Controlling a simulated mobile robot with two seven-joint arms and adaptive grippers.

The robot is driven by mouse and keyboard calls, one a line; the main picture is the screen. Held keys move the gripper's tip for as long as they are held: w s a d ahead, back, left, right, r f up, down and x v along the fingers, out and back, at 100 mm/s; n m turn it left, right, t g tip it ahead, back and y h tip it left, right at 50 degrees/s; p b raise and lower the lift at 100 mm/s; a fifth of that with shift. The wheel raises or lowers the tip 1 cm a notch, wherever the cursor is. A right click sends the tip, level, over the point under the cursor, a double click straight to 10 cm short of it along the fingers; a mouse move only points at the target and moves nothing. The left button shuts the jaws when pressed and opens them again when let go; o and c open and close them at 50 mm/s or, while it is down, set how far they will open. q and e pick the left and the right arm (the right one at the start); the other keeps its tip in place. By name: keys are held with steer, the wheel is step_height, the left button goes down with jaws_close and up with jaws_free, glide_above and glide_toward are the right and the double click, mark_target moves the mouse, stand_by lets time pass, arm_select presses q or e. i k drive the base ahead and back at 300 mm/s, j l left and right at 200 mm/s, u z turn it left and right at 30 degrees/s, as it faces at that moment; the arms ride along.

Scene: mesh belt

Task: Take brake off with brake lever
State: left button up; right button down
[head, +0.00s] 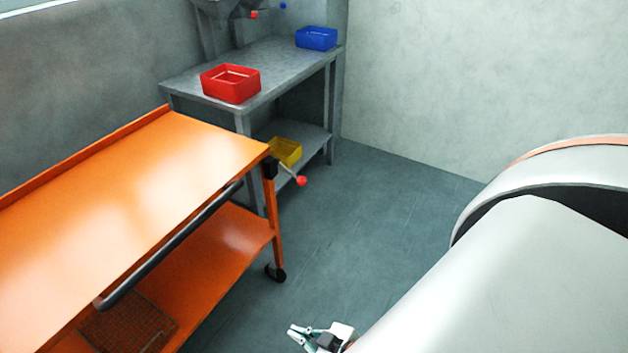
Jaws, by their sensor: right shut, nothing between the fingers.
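The brake lever (292,174) is a thin rod with a red ball at its end. It sticks out to the lower right from a black mount at the corner of the orange cart (140,170). My right gripper (292,334) is at the bottom edge of the head view, well below the lever and apart from it. It is shut and empty, and part of it is cut off by the frame. My left gripper is not in view.
A grey table (280,62) behind the cart holds a red bin (231,84) and a blue bin (316,38). A yellow bin (285,151) sits on its lower shelf. The cart has a dark handle (175,243) and a black caster (276,272). Floor to its right is clear.

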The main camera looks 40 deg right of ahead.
mark_target(301, 181)
steer(key=l, duration=0.7)
steer(key=i+l, duration=0.1)
steer(key=l, duration=0.65)
